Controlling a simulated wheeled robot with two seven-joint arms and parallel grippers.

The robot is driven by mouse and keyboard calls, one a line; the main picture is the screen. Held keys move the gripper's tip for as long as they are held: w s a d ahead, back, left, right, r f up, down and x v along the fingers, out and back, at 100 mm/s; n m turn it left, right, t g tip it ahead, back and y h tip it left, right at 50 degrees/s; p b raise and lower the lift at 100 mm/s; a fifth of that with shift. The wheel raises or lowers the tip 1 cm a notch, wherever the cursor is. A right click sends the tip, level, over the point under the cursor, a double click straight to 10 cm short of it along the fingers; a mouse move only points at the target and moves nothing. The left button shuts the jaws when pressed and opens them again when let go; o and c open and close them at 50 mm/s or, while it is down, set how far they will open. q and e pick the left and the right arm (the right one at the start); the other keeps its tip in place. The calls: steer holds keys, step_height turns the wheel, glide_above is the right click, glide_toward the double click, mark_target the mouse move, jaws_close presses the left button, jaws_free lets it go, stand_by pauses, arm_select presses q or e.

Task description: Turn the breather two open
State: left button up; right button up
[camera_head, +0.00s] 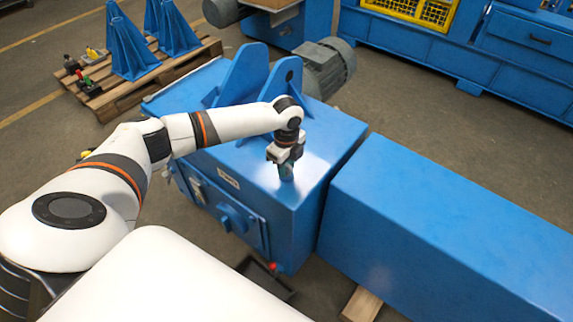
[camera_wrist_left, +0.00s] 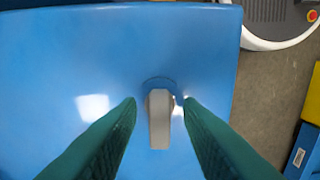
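In the left wrist view, the breather shows as a pale grey lever (camera_wrist_left: 159,120) with a round blue base behind its top end, on a flat blue face. My left gripper (camera_wrist_left: 159,104) has its two green fingers on either side of the lever, with a visible gap on each side. In the head view, my left gripper (camera_head: 286,172) points down at the top of the blue machine housing (camera_head: 325,140), near its front right part. The breather is hidden behind the gripper there. My right gripper is in neither view.
Two upright blue brackets (camera_head: 240,75) and a grey motor (camera_head: 328,68) stand behind the gripper. A long blue box (camera_head: 450,230) lies to the right of the housing. A pallet (camera_head: 140,85) with blue stands is at the upper left.

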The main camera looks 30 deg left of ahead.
arm_select(q)
steer(key=shift+c, duration=0.5)
jaws_close()
